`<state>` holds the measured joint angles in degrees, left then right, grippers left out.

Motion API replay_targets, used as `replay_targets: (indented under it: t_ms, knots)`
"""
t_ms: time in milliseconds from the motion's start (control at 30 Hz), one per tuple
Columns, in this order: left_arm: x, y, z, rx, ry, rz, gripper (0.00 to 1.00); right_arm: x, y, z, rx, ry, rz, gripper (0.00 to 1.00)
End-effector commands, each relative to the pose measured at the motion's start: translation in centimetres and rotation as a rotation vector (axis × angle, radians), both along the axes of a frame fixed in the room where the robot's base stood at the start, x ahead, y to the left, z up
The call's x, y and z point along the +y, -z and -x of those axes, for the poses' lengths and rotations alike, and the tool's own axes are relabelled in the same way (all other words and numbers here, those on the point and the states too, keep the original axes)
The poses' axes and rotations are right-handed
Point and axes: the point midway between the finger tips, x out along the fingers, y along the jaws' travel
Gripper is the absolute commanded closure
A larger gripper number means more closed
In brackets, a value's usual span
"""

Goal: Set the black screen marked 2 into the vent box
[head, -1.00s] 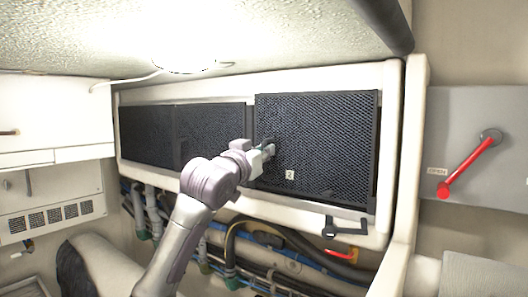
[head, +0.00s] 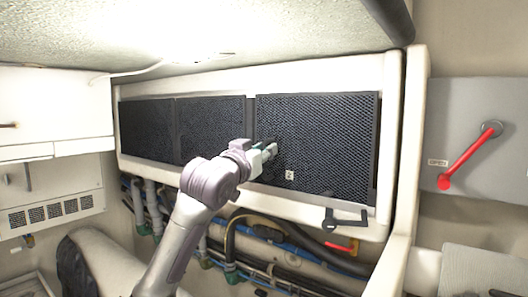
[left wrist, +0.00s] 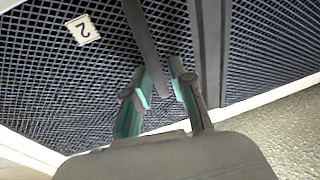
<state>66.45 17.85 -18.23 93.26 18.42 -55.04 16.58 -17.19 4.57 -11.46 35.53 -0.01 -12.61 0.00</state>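The black mesh screen marked 2 (head: 325,140) stands upright in the right opening of the cream vent box (head: 240,88). It looks nearly level with the face; I cannot tell if it is fully flush. Its white number tag (head: 290,175) is low on its left side and shows upside down in the left wrist view (left wrist: 83,30). My left gripper (head: 272,150) is at the screen's left part. In the left wrist view its green-padded fingers (left wrist: 160,75) straddle a dark bar on the screen and appear closed on it. My right gripper is out of view.
Two other black screens (head: 212,130) (head: 147,130) fill the openings to the left. A black latch (head: 345,222) sits below the box's right end. Hoses and pipes (head: 260,262) run underneath. A red lever (head: 470,160) is on the right wall panel.

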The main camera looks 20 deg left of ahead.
Motion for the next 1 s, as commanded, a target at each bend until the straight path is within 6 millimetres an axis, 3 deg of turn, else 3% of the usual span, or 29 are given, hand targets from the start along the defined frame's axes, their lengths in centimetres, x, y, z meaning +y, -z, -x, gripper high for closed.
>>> replay_targets:
  t_ms: [467, 1000]
  knots:
    - [0.2, 0.4, 0.7, 0.006, -0.001, -0.003, 0.60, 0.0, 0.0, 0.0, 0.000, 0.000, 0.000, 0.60]
    - [2.0, 1.4, 10.5, 0.002, 0.000, -0.001, 0.60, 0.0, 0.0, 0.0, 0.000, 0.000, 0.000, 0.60]
